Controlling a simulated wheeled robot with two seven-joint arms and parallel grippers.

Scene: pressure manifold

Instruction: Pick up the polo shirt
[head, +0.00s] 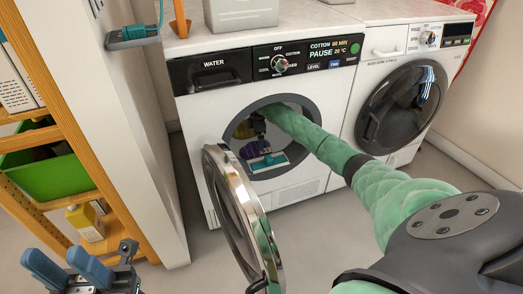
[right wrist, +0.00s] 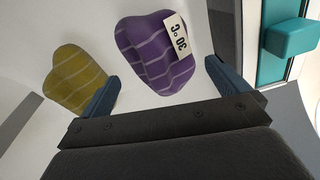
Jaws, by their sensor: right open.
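A purple striped bundle of cloth (right wrist: 145,60) with a white "30°C" tag lies in the pale drum, ahead of and between my right fingers. An olive-yellow striped bundle (right wrist: 72,82) lies to its left, beside the left finger. I cannot tell which one is the polo shirt. My right gripper (right wrist: 161,74) is open and empty; its arm reaches through the round opening of the left washing machine (head: 300,183). Some purple also shows inside in the head view (head: 250,149). My left gripper (head: 52,257) is open and empty at the lower left.
The machine's round door (head: 221,201) stands open in front. A teal-edged piece (head: 268,162) shows at the opening, and a teal block (right wrist: 288,38) in the right wrist view. A second washer (head: 400,106) is closed. A wooden shelf with a green bin (head: 50,179) stands left.

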